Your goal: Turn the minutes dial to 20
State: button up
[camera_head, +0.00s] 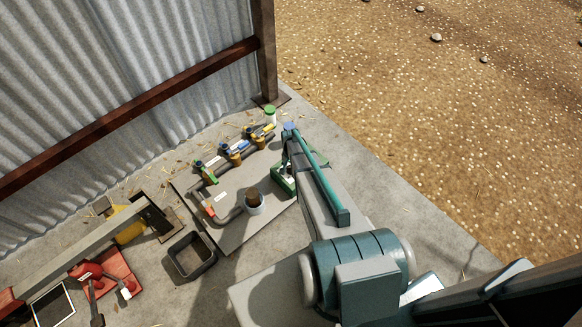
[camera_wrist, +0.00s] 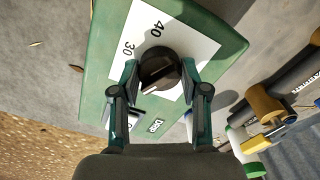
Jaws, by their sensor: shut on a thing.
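The minutes dial (camera_wrist: 158,70) is a dark round knob on a white scale plate (camera_wrist: 185,38) in the wrist view. The numbers 40 and 30 show on the plate; other marks are hidden behind the knob and my fingers. The plate is on a green box (camera_wrist: 226,38), with a label reading "DRIP" (camera_wrist: 153,126). My gripper (camera_wrist: 160,78) is shut on the dial, one finger on each side. In the head view the green box (camera_head: 283,179) is mostly hidden behind my arm, and the dial cannot be seen there.
Pipes with coloured valves (camera_head: 236,150) run on a grey board left of the green box. A cup of brown material (camera_head: 253,199) stands near it. An open dark bin (camera_head: 190,256) and a red tray (camera_head: 118,272) are further left. A corrugated wall (camera_head: 120,70) stands behind.

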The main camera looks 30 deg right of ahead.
dwell(0.3)
jog(key=o, duration=1.1)
jog(key=shift+o, duration=0.2)
notch_tip(320, 180, up, 12)
